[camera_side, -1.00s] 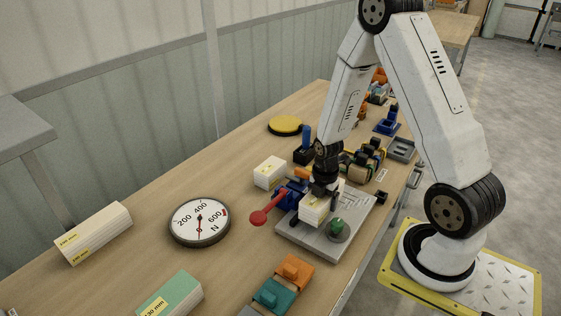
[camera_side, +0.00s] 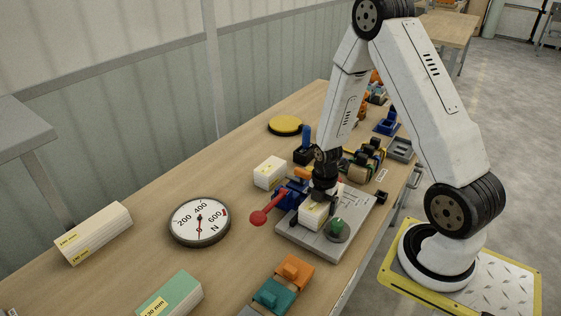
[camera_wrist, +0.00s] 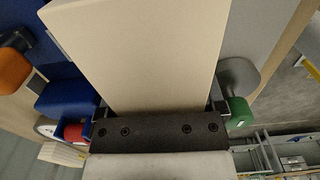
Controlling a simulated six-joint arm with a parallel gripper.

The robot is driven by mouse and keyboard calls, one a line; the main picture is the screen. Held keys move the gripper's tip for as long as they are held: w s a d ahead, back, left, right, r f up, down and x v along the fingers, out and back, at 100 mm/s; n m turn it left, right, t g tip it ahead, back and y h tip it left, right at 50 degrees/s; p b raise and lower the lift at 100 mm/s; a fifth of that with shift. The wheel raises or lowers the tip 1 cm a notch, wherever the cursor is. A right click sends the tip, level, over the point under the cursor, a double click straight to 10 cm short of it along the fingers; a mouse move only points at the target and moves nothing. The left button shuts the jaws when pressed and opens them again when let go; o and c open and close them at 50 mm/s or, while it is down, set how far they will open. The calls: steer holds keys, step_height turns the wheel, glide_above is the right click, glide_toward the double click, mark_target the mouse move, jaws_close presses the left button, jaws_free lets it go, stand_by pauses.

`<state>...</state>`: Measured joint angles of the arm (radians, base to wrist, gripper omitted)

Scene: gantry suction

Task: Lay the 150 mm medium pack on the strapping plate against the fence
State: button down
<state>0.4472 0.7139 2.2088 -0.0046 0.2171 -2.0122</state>
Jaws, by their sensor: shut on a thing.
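A cream pack (camera_side: 312,216) with a yellow label is held in my gripper (camera_side: 322,200); the label is too small to read. The pack is low over the grey strapping plate (camera_side: 298,240); I cannot tell whether it touches the plate. In the wrist view the pack (camera_wrist: 145,45) fills the middle, with my gripper (camera_wrist: 158,108) shut across it. A blue clamp (camera_side: 290,194) with a red-knobbed lever (camera_side: 259,217) stands at the plate's left. A green button (camera_side: 337,227) is at the plate's near right. The fence is not clearly distinguishable behind my gripper.
A small cream pack (camera_side: 270,172), a long cream pack (camera_side: 95,234) and a green pack (camera_side: 170,298) lie on the bench. A round force dial (camera_side: 199,222) is left of the plate. Orange (camera_side: 290,270) and teal (camera_side: 272,294) blocks are in front. Banded items (camera_side: 365,158) stand behind.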

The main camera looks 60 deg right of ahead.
steer(key=shift+f, duration=0.15)
jaws_free()
steer(key=shift+r, duration=3.9)
